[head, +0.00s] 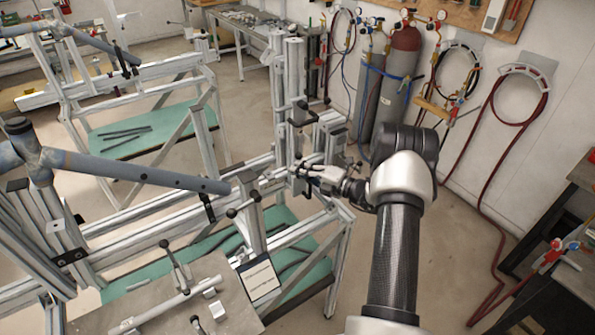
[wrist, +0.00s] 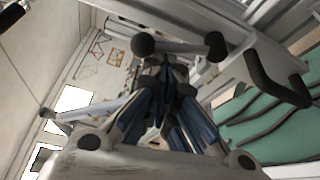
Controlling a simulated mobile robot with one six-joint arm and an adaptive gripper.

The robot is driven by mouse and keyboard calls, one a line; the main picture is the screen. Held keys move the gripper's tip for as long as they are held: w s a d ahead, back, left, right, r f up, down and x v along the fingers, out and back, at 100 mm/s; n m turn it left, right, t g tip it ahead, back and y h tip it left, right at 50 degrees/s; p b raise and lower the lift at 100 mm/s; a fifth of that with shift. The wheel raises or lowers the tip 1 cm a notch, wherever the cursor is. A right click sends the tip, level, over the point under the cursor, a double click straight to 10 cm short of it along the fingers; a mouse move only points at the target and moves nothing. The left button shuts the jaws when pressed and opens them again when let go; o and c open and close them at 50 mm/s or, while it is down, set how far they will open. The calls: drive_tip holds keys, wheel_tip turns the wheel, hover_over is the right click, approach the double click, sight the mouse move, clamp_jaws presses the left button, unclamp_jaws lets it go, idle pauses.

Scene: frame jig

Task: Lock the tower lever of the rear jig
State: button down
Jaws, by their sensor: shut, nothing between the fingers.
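The metal jig tower (head: 283,110) stands upright at the end of the nearer jig's long rail. In the wrist view a lever (wrist: 180,46) with a dark round knob (wrist: 143,45) lies almost level across the top of my fingers and runs right to a dark pivot. My gripper (head: 312,174) is beside the lower tower in the head view. In the wrist view my gripper (wrist: 165,85) has its blue-padded fingers together, empty, with the tips close to the lever near the knob. I cannot tell whether they touch. In the head view the lever is too small to make out clearly.
A dark bent handle (wrist: 275,80) is right of the lever. A blue-grey frame tube (head: 130,170) lies along the nearer jig. A second jig (head: 150,75) stands behind it. Gas cylinders (head: 398,80) stand by the wall. Open floor (head: 440,240) lies right of my arm.

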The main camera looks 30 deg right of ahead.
drive_tip(key=shift+d+r+m, duration=0.25)
drive_tip(key=shift+d+m, duration=0.05)
drive_tip(key=shift+d, duration=0.15)
drive_tip(key=shift+d+r, duration=0.1)
idle(0.4)
